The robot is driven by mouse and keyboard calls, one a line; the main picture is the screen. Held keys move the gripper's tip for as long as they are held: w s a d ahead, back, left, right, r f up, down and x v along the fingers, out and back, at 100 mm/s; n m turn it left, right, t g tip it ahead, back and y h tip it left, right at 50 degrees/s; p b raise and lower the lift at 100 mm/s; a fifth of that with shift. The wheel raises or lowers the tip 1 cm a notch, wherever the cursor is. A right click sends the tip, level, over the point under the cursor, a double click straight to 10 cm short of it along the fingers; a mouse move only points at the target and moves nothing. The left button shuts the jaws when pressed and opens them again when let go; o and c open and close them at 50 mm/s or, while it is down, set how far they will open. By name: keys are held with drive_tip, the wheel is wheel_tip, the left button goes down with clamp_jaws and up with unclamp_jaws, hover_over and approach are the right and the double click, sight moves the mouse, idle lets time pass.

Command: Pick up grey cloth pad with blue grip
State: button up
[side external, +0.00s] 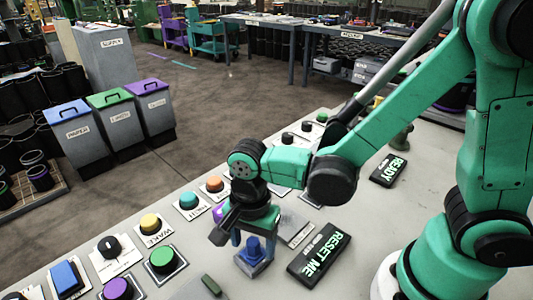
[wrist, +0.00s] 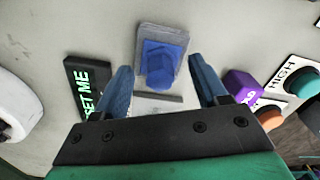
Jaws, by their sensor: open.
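The grey cloth pad (wrist: 160,30) lies on the table, with its blue grip (wrist: 161,62) standing up from its middle. In the side view the pad (side external: 242,267) and blue grip (side external: 254,249) are right below my gripper (side external: 254,238). My gripper (wrist: 161,66) points down and is open, its two blue fingers spread to either side of the grip. In the wrist view there are gaps between the fingers and the grip, which sits near the fingertips. Whether the fingertips reach down beside the grip is hard to tell.
A black RESET ME sign (side external: 318,255) lies right of the pad, with a small grey plate (side external: 296,231) near it. Green (side external: 162,259) and yellow (side external: 150,224) buttons line the table's left edge.

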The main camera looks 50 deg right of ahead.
sight(253, 241)
drive_tip(key=shift+f, duration=0.15)
clamp_jaws()
idle(0.4)
wheel_tip(253, 241, up, 20)
idle(0.5)
